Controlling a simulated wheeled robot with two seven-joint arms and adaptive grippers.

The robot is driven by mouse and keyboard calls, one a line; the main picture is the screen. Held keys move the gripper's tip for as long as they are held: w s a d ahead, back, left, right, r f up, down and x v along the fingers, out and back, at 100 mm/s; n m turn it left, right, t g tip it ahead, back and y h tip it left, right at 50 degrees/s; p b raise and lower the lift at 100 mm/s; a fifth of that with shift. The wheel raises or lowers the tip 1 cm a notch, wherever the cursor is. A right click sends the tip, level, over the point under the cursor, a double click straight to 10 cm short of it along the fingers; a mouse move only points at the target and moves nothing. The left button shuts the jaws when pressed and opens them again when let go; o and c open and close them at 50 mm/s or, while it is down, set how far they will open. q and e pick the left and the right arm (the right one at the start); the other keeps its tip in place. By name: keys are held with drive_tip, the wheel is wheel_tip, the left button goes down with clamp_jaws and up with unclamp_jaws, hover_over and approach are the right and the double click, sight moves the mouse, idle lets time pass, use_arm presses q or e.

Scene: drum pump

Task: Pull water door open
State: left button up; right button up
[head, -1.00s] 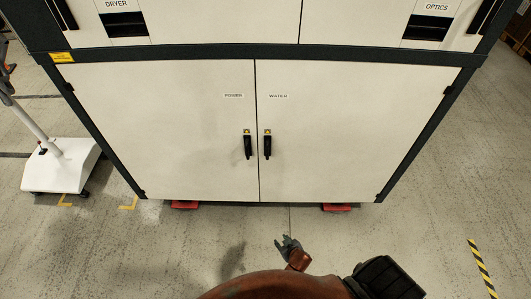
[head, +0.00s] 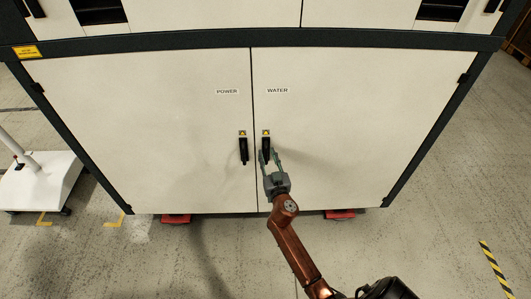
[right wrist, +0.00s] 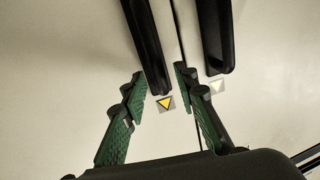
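The water door (head: 350,130) is the right-hand lower cabinet door, a plain cream panel marked WATER, and it is shut. Its black upright handle (head: 266,150) is near the middle seam, under a small yellow warning label. My right gripper (head: 270,156) is at this handle and partly covers its lower part. In the right wrist view the two green fingers (right wrist: 160,85) are spread apart, with the water handle (right wrist: 145,45) between their lines. I cannot tell whether they touch it. My left gripper is out of view.
The power door (head: 140,130) is shut, with its own black handle (head: 243,148) close beside the seam. Red feet (head: 340,214) show under the cabinet. A white wheeled stand (head: 35,185) is at the left. The floor at the right is mostly clear.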

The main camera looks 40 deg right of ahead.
drive_tip(key=shift+w+d, duration=0.25)
drive_tip(key=shift+w, duration=0.35)
drive_tip(key=shift+w+d, duration=0.2)
drive_tip(key=shift+w, duration=0.2)
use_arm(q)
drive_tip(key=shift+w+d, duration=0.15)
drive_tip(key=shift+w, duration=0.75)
use_arm(e)
drive_tip(key=shift+c, duration=0.9)
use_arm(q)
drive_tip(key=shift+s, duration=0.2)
use_arm(e)
clamp_jaws()
